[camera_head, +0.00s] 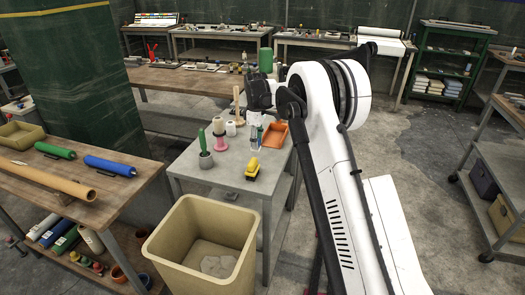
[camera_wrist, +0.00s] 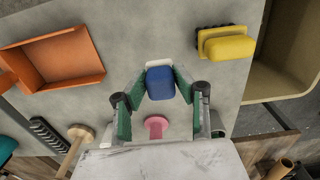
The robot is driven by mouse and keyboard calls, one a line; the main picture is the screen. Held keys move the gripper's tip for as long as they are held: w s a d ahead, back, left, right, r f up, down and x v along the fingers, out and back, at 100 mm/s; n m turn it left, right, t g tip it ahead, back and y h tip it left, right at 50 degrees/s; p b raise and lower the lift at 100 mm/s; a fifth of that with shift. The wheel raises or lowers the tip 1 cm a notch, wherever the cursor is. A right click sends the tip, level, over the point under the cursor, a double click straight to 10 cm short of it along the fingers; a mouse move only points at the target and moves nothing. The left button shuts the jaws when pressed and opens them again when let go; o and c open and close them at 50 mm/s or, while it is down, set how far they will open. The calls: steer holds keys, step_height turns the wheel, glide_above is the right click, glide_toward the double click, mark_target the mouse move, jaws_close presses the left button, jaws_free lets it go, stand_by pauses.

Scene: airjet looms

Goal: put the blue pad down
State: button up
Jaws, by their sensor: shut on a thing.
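The blue pad (camera_wrist: 160,84) is a rounded blue block with a whitish part at its far edge in the wrist view. My gripper (camera_wrist: 160,92) is shut on it, with one green-sided finger on each side. The pad is over the grey table (camera_wrist: 140,25); I cannot tell whether it touches the top.
An orange tray (camera_wrist: 62,62) lies left of the pad, and a yellow brush (camera_wrist: 226,45) lies to the right. A pink spool (camera_wrist: 156,124) stands close by. The table also holds a green-handled tool in a pot (camera_head: 205,158). A beige bin (camera_head: 165,250) stands in front.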

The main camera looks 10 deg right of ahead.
steer(key=shift+w+d+f, duration=0.25)
steer(key=shift+d+f, duration=0.15)
steer(key=shift+d, duration=0.25)
steer(key=shift+w+d+f, duration=0.25)
steer(key=shift+d+f, duration=0.15)
steer(key=shift+d, duration=0.2)
steer(key=shift+f, duration=2)
steer(key=shift+f, duration=0.2)
steer(key=o, duration=1.1)
steer(key=shift+r, duration=0.2)
